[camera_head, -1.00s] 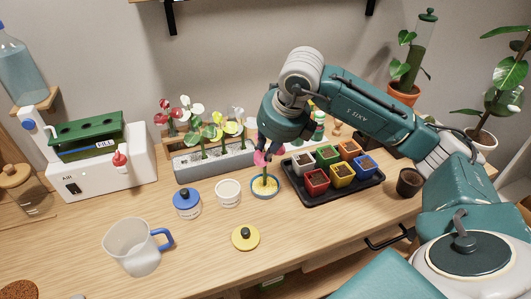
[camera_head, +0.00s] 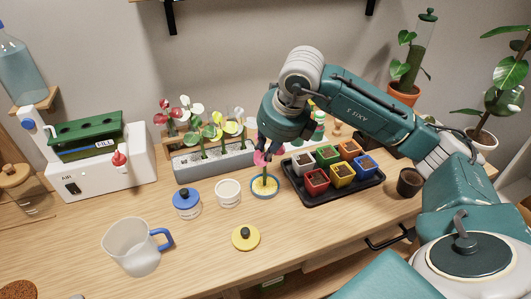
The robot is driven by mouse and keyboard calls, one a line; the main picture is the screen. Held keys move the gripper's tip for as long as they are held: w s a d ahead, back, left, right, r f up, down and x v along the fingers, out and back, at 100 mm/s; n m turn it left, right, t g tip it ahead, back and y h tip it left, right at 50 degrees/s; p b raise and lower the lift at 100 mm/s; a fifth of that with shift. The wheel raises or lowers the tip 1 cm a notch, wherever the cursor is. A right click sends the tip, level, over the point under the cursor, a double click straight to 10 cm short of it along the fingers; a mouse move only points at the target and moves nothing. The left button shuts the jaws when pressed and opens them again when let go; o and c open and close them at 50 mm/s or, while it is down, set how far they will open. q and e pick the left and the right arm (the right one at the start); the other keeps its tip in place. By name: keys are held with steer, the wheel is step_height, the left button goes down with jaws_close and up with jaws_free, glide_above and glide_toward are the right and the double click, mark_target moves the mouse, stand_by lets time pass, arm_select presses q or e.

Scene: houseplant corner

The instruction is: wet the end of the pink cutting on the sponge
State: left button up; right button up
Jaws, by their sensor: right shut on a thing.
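My right gripper (camera_head: 266,149) comes down from above and is shut on the pink cutting (camera_head: 261,158). The cutting's pink leaf shows just under the fingers, and its green stem points down, close to upright. The stem's lower end is at the yellow sponge (camera_head: 259,188), which lies in a round blue-rimmed dish (camera_head: 264,197). The end looks to be on the sponge or just over it; I cannot tell whether it touches. The fingers partly hide the cutting's top. My left gripper is not in view.
A grey planter (camera_head: 187,170) with several cuttings stands behind and left. A black tray (camera_head: 328,204) of coloured pots is close on the right. A white jar (camera_head: 228,193), a blue-lidded jar (camera_head: 187,203) and a yellow lid (camera_head: 246,237) are near.

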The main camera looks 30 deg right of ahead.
steer(key=shift+r+p, duration=2.5)
steer(key=shift+r, duration=1)
steer(key=shift+f, duration=0.1)
